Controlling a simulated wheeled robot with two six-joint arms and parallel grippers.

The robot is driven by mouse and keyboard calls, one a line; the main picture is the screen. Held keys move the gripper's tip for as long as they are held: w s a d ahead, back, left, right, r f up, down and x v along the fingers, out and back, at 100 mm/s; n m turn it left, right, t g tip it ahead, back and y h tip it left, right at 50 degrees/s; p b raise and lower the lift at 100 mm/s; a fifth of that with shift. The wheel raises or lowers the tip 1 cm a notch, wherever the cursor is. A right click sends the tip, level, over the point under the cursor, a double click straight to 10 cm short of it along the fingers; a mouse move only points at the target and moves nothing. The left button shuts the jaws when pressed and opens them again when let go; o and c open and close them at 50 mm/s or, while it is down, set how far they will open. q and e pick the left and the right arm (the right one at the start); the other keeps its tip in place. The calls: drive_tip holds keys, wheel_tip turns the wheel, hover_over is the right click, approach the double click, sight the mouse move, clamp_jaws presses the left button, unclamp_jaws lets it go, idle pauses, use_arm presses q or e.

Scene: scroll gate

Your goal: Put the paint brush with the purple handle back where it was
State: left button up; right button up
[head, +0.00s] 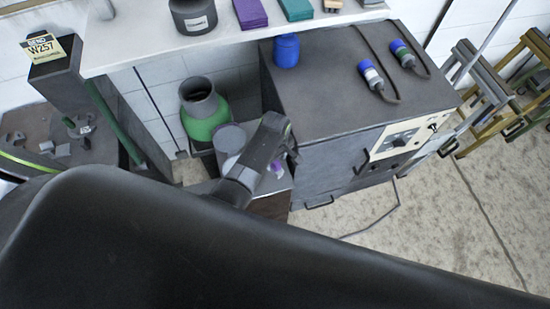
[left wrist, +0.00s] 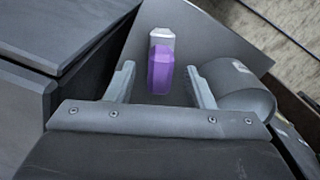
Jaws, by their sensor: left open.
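The paint brush with the purple handle (left wrist: 159,70) lies on a grey surface (left wrist: 205,40) in the left wrist view. Its purple part is nearest to me and a pale grey end points away. In the head view only a small purple patch of it (head: 277,166) shows beside my left gripper (head: 284,150). My left gripper is open. In the left wrist view its two fingers (left wrist: 161,84) stand on either side of the purple handle, with gaps on both sides. I cannot tell how high the fingers are above the surface. My right gripper is not in view.
A grey cylindrical container (left wrist: 240,88) lies close to the right finger. A green gas bottle (head: 205,120) stands left of the gripper. A dark cabinet (head: 330,75) with a blue jar (head: 286,50) is right. A pale shelf (head: 150,45) crosses behind and above.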

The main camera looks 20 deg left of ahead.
use_arm(q)
wheel_tip(320, 180, up, 6)
drive_tip(key=p, duration=0.4)
drive_tip(key=shift+f+p, duration=0.2)
drive_tip(key=shift+p, duration=0.2)
drive_tip(key=shift+r, duration=1.25)
